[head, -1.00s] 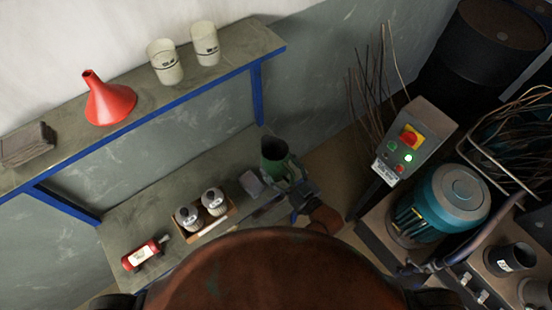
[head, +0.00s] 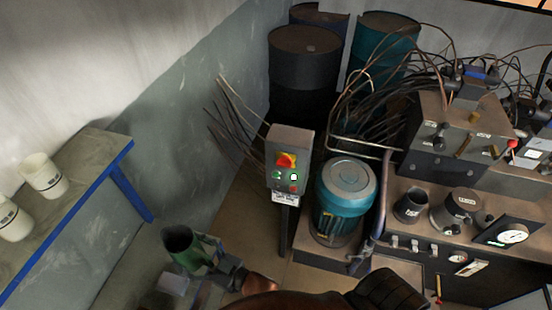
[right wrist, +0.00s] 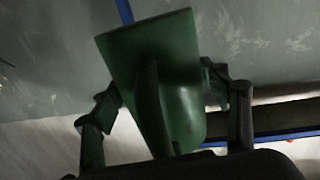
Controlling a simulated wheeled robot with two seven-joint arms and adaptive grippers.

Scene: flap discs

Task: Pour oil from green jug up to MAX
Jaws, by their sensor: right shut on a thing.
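The green jug (head: 180,247) is in the lower left of the head view, open at the top and roughly upright. My right gripper (head: 208,250) is shut on it. In the right wrist view, the jug (right wrist: 185,95) sits between the two fingers of my right gripper (right wrist: 162,98), with its handle towards the camera. Its inside looks dark, and I cannot see the oil level. A dark open cup-like neck (head: 411,206) and a wider dark round fitting (head: 456,210) stand on the machine at right. I cannot make out a MAX mark. My left gripper is not in view.
A grey control post (head: 290,160) with a red and yellow switch stands beside a blue-green motor (head: 344,200). Thin hoses hang behind them. A blue-edged shelf (head: 97,160) with white canisters (head: 43,176) is at left. Dark drums (head: 304,80) stand at the back.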

